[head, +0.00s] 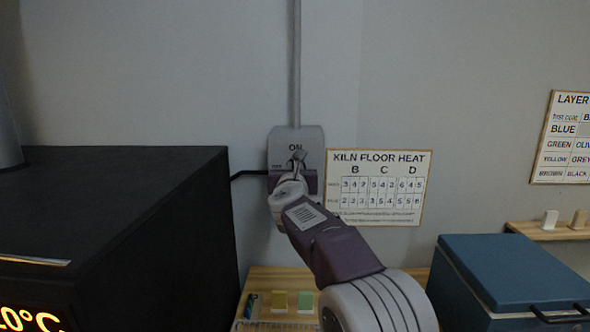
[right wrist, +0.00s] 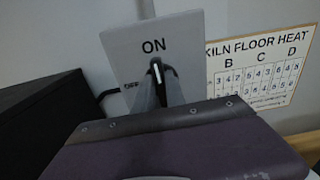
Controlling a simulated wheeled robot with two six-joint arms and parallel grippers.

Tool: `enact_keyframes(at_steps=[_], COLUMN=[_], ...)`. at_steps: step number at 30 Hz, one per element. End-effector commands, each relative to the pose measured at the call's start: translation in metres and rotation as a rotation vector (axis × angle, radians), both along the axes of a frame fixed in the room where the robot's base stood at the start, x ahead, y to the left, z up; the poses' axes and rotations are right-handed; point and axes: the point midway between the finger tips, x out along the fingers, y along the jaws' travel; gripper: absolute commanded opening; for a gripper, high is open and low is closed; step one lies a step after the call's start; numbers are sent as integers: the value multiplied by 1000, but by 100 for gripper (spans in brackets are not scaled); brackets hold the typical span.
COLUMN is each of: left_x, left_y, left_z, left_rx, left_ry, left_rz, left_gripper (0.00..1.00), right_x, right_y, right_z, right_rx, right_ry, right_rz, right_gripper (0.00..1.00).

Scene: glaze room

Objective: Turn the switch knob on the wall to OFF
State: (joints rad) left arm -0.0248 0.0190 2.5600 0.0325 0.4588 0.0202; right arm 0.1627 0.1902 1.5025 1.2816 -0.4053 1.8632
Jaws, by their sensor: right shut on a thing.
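The grey switch box (head: 283,140) is fixed to the wall at the end of a vertical conduit; it also shows in the right wrist view (right wrist: 118,48). ON is printed at its top, and a small label, apparently OFF, sits at the left. The dark knob (right wrist: 156,68) has a white mark that points up towards ON. My right gripper (head: 298,166) reaches the box from below, and its fingers (right wrist: 159,92) are shut on the knob, hiding most of it. My left gripper is not in view.
A large black kiln (head: 110,215) with a lit display stands at the left. A KILN FLOOR HEAT chart (head: 378,187) hangs right beside the box. A blue chest (head: 510,270) stands at the right. A small wooden shelf (head: 262,283) with coloured blocks lies below.

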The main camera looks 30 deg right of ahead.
Motion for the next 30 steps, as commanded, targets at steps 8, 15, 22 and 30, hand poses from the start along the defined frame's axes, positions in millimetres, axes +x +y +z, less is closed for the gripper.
enact_keyframes(at_steps=[8,15,22,30], left_x=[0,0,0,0], left_y=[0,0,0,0], left_z=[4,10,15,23], left_rx=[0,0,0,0], left_ry=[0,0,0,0], left_rz=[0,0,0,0], left_gripper=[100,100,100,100], right_x=[1,3,4,5], right_y=[2,5,7,9], right_z=[1,0,-1,-3], right_rx=[-128,-314,-501,-720], right_ry=[77,193,308,442], right_rz=[0,2,1,3], right_gripper=[0,0,0,0])
